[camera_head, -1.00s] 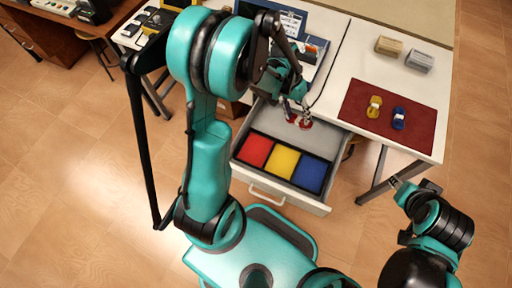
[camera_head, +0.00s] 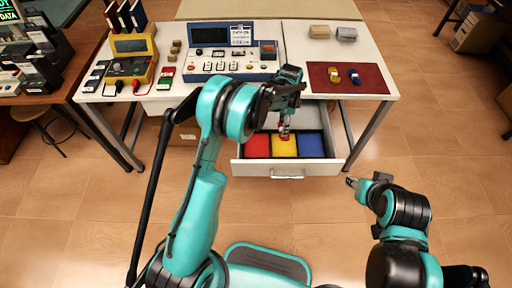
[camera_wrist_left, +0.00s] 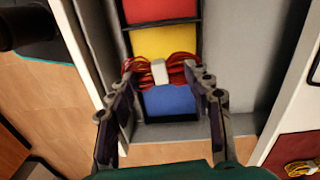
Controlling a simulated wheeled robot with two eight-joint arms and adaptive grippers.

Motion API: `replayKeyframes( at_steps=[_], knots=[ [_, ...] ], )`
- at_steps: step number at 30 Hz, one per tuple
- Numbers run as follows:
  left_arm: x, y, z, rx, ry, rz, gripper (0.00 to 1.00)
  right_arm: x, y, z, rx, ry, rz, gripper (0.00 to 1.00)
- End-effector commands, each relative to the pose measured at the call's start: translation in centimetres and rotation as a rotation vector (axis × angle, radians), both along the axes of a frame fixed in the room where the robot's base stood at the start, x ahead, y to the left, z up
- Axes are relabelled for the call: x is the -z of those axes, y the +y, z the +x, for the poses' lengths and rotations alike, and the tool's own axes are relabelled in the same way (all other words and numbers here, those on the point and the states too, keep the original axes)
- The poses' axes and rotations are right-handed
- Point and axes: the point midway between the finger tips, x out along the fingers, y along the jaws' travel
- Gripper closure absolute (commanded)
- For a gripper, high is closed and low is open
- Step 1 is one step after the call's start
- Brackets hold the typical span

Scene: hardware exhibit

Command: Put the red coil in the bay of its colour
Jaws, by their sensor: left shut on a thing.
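My left gripper (camera_head: 285,132) is shut on the red coil, a bundle of red wire with a white band. In the left wrist view the red coil (camera_wrist_left: 159,72) spans between the two fingers. It appears above the open drawer, in line with the near part of the yellow bay and the edge of the blue one. The drawer's tray has a red bay (camera_head: 257,147), a yellow bay (camera_head: 284,149) and a blue bay (camera_head: 311,146), all empty as far as I see. My right gripper (camera_head: 352,182) is away from the drawer, too small to read.
A yellow coil (camera_head: 334,76) and a blue coil (camera_head: 355,77) lie on a dark red mat (camera_head: 374,84) on the bench. A blue instrument panel (camera_head: 233,66) and a yellow meter (camera_head: 134,52) stand to the left. The drawer front (camera_head: 287,169) juts over open floor.

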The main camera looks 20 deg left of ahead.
Motion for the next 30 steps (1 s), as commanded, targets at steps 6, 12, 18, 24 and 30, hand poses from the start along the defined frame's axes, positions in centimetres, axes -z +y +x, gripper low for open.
replayKeyframes(
  at_steps=[6,12,18,24,30],
  knots=[
    [2.0,1.2,0.3,0.093,-0.022,0.008,1.00,1.0,0.0,0.0,0.000,0.000,0.000,0.60],
    [5.1,5.9,-1.2,0.088,-0.022,0.007,1.00,2.7,0.0,0.0,0.000,0.000,0.000,0.60],
    [7.0,9.3,-2.2,0.090,-0.022,0.006,1.00,3.7,0.0,0.0,0.000,0.000,0.000,0.60],
    [7.8,10.2,-2.5,0.092,-0.022,0.006,1.00,4.1,0.0,0.0,0.000,0.000,0.000,0.60],
    [10.8,10.1,-2.5,0.092,-0.022,0.006,1.00,5.6,0.0,0.0,0.000,0.000,0.000,0.60]
  ],
)
